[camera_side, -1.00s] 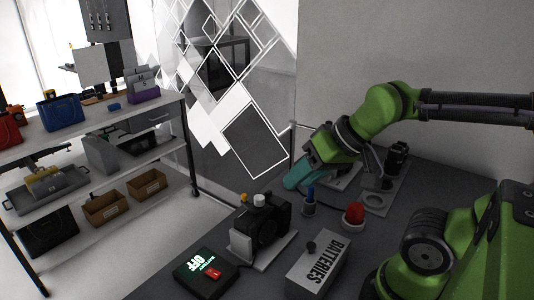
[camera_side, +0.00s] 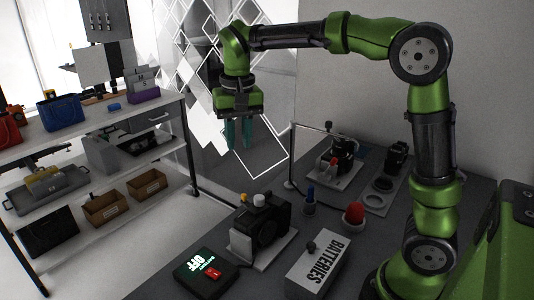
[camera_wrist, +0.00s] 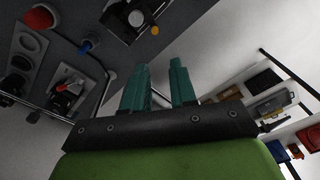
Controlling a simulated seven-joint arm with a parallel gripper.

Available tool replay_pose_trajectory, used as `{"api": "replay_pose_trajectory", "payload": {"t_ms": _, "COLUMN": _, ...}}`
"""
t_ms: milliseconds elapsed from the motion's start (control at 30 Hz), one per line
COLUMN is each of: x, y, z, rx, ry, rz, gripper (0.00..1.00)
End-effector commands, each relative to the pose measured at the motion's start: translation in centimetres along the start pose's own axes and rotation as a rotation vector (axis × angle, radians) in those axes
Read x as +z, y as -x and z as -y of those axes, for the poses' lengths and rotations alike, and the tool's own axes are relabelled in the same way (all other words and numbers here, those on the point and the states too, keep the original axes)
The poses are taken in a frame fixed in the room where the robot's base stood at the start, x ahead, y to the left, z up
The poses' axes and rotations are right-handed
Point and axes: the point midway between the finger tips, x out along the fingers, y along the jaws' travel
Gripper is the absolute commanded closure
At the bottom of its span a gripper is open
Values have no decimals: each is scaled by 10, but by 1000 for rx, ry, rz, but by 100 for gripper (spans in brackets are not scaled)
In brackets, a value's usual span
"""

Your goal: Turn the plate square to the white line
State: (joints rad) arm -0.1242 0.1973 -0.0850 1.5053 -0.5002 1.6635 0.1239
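My gripper (camera_side: 239,132) hangs with its teal fingers pointing down, high up and left of the bench's back part. The fingers are apart with nothing between them; they also show apart in the wrist view (camera_wrist: 159,88). A pale plate (camera_side: 347,183) carrying a small black device (camera_side: 343,154) lies at the back of the bench, well right of and below my gripper. Another pale plate (camera_side: 271,252) under a black camera (camera_side: 264,222) is nearer the front. I cannot tell which plate is meant, and I cannot make out a white line on the bench.
A batteries box (camera_side: 318,264), a red dome button (camera_side: 354,213), a blue-topped knob (camera_side: 310,200) and a lit OFF panel (camera_side: 203,271) stand on the dark bench. A grey plate with rings (camera_side: 375,201) lies at the back right. A thin metal rail (camera_side: 292,160) rises at the bench's far edge.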

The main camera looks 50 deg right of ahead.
Motion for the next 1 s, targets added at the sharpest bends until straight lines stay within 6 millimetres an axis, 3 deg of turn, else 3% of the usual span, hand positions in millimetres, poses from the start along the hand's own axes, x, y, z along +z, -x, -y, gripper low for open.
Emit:
{"api": "replay_pose_trajectory", "payload": {"t_ms": 100, "x": -11, "y": 14, "z": 4, "rx": 42, "ry": -91, "rz": 18, "gripper": 74}}
{"api": "replay_pose_trajectory", "payload": {"t_ms": 200, "x": -7, "y": 26, "z": 2, "rx": 50, "ry": -144, "rz": 31, "gripper": 74}}
{"api": "replay_pose_trajectory", "payload": {"t_ms": 367, "x": -2, "y": 16, "z": 0, "rx": 60, "ry": -166, "rz": 53, "gripper": 74}}
{"api": "replay_pose_trajectory", "payload": {"t_ms": 1000, "x": 6, "y": -112, "z": -7, "rx": 58, "ry": -163, "rz": 55, "gripper": 74}}
